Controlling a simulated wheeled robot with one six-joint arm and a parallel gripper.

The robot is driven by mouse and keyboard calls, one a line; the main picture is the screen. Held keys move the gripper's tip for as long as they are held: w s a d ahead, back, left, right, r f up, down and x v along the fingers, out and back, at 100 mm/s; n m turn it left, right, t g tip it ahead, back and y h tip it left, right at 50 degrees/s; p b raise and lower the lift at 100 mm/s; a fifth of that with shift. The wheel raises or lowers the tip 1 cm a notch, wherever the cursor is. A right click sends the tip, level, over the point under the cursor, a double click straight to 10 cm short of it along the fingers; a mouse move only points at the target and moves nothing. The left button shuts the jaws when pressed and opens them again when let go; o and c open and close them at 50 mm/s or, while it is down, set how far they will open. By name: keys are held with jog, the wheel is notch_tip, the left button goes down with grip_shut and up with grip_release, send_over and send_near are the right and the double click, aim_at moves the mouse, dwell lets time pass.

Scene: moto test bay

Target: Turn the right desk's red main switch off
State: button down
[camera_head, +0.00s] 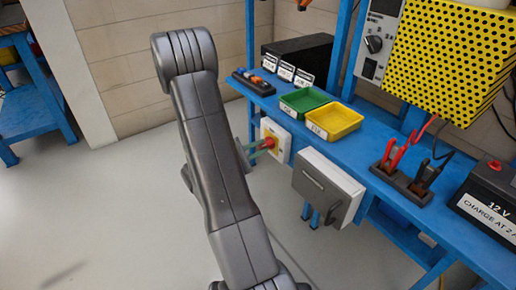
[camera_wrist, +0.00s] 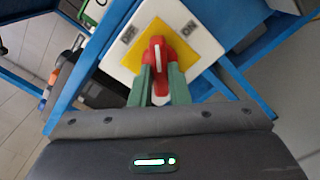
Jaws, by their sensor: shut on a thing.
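The red main switch knob (camera_wrist: 156,56) sits on a yellow square plate (camera_wrist: 186,62) on a white box (camera_wrist: 203,42) with OFF and ON labels. In the wrist view its white mark points up the picture, between the two labels. My gripper (camera_wrist: 160,76) has its green fingers on either side of the knob, shut on it. In the head view the switch (camera_head: 269,142) is on the front of the right desk (camera_head: 353,150), and my gripper (camera_head: 257,147) reaches it from the left, partly hidden behind my arm.
A grey box with a handle (camera_head: 327,187) hangs on the desk front, right of the switch. Green (camera_head: 304,101) and yellow (camera_head: 334,120) trays, red and black clamps (camera_head: 402,170) and a 12 V battery (camera_head: 488,200) stand on the desk. The floor at left is clear.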

jog(key=shift+n, duration=0.4)
jog(key=n+p, duration=0.3)
jog(key=n, duration=0.1)
jog(key=shift+r, duration=0.1)
jog(key=shift+n+p, duration=1)
jog(key=shift+n, duration=1)
jog(key=c, duration=1.4)
grip_release()
jog(key=shift+s, duration=0.1)
jog(key=p+v, duration=0.1)
jog(key=v, duration=1.2)
jog(key=shift+s+a, duration=0.25)
jog(key=shift+a, duration=0.05)
